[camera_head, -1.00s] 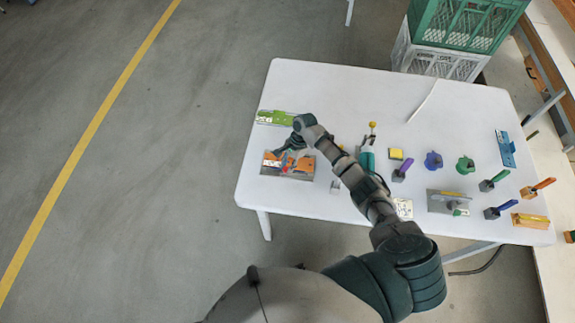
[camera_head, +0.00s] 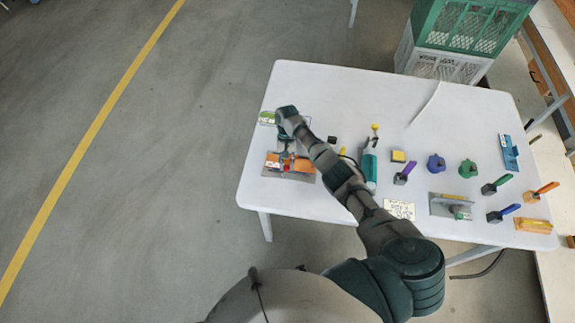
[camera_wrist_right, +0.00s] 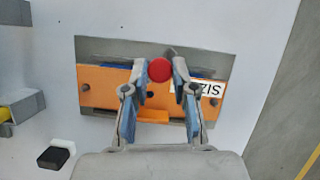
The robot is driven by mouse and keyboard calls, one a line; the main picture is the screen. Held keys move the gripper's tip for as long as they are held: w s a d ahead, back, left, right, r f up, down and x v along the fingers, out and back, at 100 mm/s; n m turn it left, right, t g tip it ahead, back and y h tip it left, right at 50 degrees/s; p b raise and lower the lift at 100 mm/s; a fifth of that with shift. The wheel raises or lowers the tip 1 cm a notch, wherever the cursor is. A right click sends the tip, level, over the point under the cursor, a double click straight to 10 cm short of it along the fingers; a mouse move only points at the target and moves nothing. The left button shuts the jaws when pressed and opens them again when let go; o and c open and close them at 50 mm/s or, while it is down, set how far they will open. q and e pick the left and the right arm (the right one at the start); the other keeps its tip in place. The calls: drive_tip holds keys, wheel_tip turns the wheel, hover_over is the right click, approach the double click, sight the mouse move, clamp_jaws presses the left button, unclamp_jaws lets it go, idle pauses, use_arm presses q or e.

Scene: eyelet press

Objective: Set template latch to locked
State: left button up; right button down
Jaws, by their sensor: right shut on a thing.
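The orange template (camera_head: 305,166) sits on a grey plate at the left of the white table. In the right wrist view the orange template (camera_wrist_right: 105,88) spans the plate and carries a white label at its right end. The latch's round red knob (camera_wrist_right: 159,69) shows between my right fingertips. My right gripper (camera_head: 288,163) reaches down over the plate; in the wrist view my right gripper (camera_wrist_right: 158,75) is shut on the red knob. The fingers hide part of the template and a blue part behind them. I cannot read the latch's setting. My left gripper is not in view.
A small black block (camera_wrist_right: 53,158) lies near the plate. The back middle of the table is clear.

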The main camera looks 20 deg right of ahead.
drive_tip(key=shift+w+a+r+n+h, duration=0.1)
drive_tip(key=shift+w+n+h, duration=0.15)
drive_tip(key=shift+n, duration=0.35)
drive_tip(key=c, duration=0.9)
unclamp_jaws()
drive_tip(key=shift+c, duration=0.2)
drive_tip(key=v, duration=1.1)
drive_tip(key=shift+w+r, duration=0.3)
drive_tip(key=shift+r, duration=0.05)
